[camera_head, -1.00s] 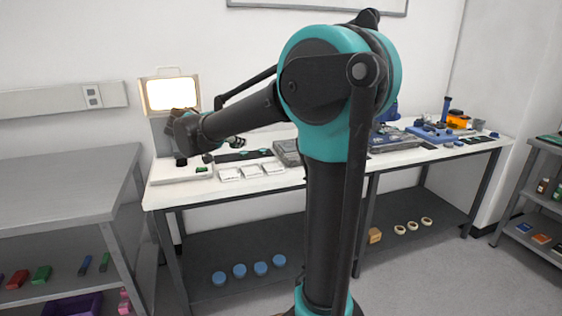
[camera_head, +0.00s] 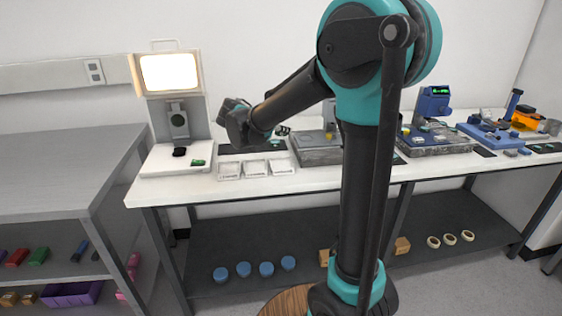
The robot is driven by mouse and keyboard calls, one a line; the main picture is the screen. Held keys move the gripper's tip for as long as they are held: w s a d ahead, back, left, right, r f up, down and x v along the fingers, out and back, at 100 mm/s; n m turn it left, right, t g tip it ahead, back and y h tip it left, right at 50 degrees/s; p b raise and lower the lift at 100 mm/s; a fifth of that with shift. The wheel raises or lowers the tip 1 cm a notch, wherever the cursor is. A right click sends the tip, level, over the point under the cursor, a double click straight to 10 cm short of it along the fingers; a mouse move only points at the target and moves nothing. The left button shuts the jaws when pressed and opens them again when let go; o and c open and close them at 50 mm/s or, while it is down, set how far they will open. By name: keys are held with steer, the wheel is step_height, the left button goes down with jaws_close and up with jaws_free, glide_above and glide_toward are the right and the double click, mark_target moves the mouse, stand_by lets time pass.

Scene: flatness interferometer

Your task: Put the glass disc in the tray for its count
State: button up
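Three small white trays (camera_head: 255,168) stand in a row near the front edge of the white bench, with small markings on their fronts too small to read. Left of them is the interferometer (camera_head: 145,165), with a lit screen on top, a dark round part on its column and a small black piece on its base. My arm reaches left over the bench, its wrist above and behind the trays. My gripper's fingers cannot be made out clearly, so I cannot tell whether they are open or hold anything. I cannot make out the glass disc for certain.
A dark mat (camera_head: 232,149) lies behind the trays. A grey instrument (camera_head: 318,155) and a blue instrument (camera_head: 436,140) stand to the right. A grey shelf unit (camera_head: 60,165) stands at the left.

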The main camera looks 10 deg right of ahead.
mark_target(279, 167)
step_height(279, 167, down, 13)
steer(key=shift+f, duration=0.15)
stand_by(0.4)
steer(key=o, duration=1)
steer(key=shift+s+a, duration=0.1)
steer(key=shift+a, duration=0.05)
steer(key=v, duration=1.2)
